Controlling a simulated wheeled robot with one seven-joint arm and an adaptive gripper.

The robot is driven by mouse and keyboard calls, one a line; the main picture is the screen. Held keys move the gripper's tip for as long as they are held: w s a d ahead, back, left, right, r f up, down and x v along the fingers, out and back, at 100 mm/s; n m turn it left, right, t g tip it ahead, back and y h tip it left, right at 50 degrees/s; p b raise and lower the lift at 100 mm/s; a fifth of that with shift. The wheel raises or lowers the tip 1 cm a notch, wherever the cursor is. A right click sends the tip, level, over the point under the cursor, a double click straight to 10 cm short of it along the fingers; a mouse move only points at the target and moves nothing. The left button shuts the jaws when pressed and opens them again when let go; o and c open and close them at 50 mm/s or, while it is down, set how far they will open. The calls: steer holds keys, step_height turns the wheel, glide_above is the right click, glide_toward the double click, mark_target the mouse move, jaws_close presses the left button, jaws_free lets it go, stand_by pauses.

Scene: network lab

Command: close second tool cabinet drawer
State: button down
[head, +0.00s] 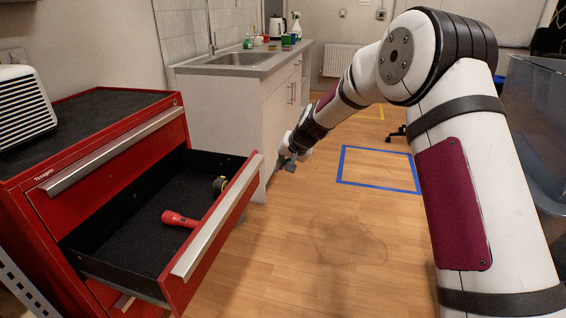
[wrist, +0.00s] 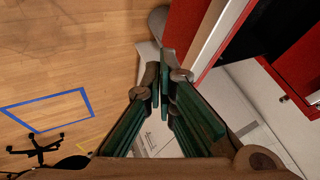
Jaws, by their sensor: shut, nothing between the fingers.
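The red tool cabinet (head: 110,117) stands at the left in the head view. Its second drawer (head: 215,235) is pulled far out, with a black lining and a silver handle strip along its front.
A white device (head: 22,105) sits on the cabinet top. A sink counter (head: 235,68) with a kettle, bottles and cups stands behind. Wooden floor with a blue taped square (head: 380,150) is open to the right of the drawer. A chair base (wrist: 38,148) shows in the wrist view.

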steer(key=w+a+f+b, duration=0.1)
steer(key=w+a+f, duration=0.3)
steer(key=a, duration=0.1)
steer(key=shift+a+f, duration=0.25)
steer(key=shift+a, duration=0.05)
steer(key=shift+w, duration=0.1)
